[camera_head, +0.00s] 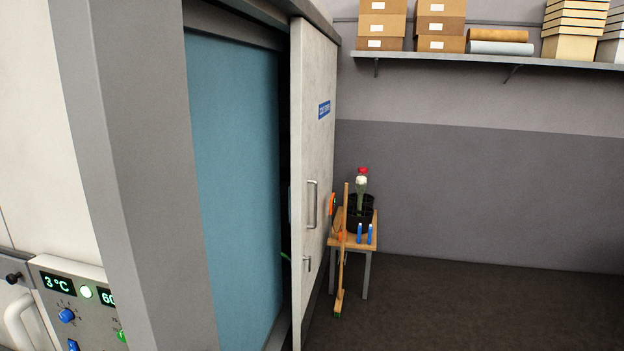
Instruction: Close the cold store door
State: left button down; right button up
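The cold store door (318,130) is a pale grey panel with a small blue sign (324,110) and a metal pull handle (312,204). It stands at the right end of the cold store opening, partly open. The teal inner surface (235,180) fills much of the opening, and a dark gap shows between it and the door's edge. A smaller metal fitting (307,263) sits below the handle. Neither of my grippers shows in this view.
A small wooden table (367,243) with a black bucket (360,216) stands right of the door. A broom (342,260) leans there. A control panel (75,300) reading 3 °C is at lower left. The dark floor (480,310) at right is clear.

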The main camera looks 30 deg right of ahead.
aim_at(313, 56)
jog(key=k+l+u, duration=0.2)
jog(key=l, duration=0.85)
jog(key=i+l+z, duration=0.1)
jog(key=i+l, duration=0.25)
jog(key=l, duration=0.2)
jog(key=i+l, duration=0.35)
jog(key=l, duration=0.15)
jog(key=i+l+z, duration=0.15)
jog(key=i+l, duration=0.2)
jog(key=l, duration=0.15)
